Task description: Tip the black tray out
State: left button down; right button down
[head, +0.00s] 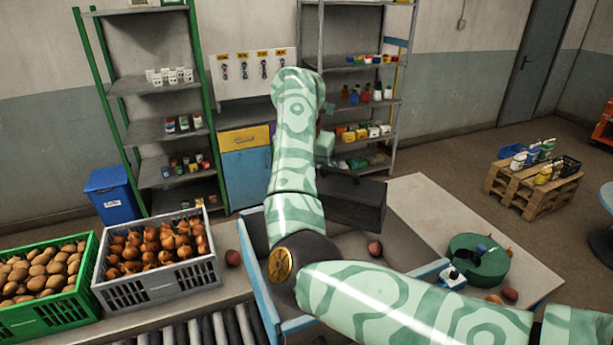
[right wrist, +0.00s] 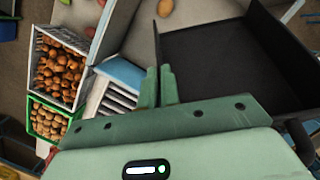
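The black tray (head: 352,203) hangs tilted in the middle of the head view, above a blue-sided sorting surface. In the right wrist view the tray (right wrist: 235,62) fills the upper right; the part of its inside that shows looks bare. My right gripper (right wrist: 158,88) has its fingers close together at the tray's left wall and appears shut on it. In the head view my right gripper (head: 325,146) is at the tray's upper left, partly hidden behind my arm. My left gripper is not in view.
A grey crate of onions (head: 157,257) and a green crate of potatoes (head: 45,283) stand at left. Loose round produce lies near the surface, one piece (head: 374,249) below the tray. A green round container (head: 479,262) sits at right. Shelves (head: 355,100) stand behind.

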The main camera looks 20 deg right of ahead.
jog(key=t+h+b, duration=0.1)
jog(key=r+t+h+b, duration=0.1)
jog(key=b, duration=0.1)
jog(key=t+h+b, duration=0.1)
jog(key=b, duration=0.1)
jog(key=shift+s+a+r+h, duration=0.25)
jog(key=shift+s+r+h, duration=0.05)
jog(key=shift+s+r, duration=0.1)
jog(key=r+t+h+b, duration=0.2)
jog(key=h+b, duration=0.1)
jog(key=r+t+h+b, duration=0.1)
jog(key=t, duration=0.1)
jog(key=shift+w+d+r, duration=0.1)
jog(key=shift+w, duration=0.15)
jog(key=shift+r+h, duration=0.25)
jog(key=shift+h, duration=0.05)
jog(key=shift+s+r, duration=0.1)
jog(key=shift+r, duration=0.05)
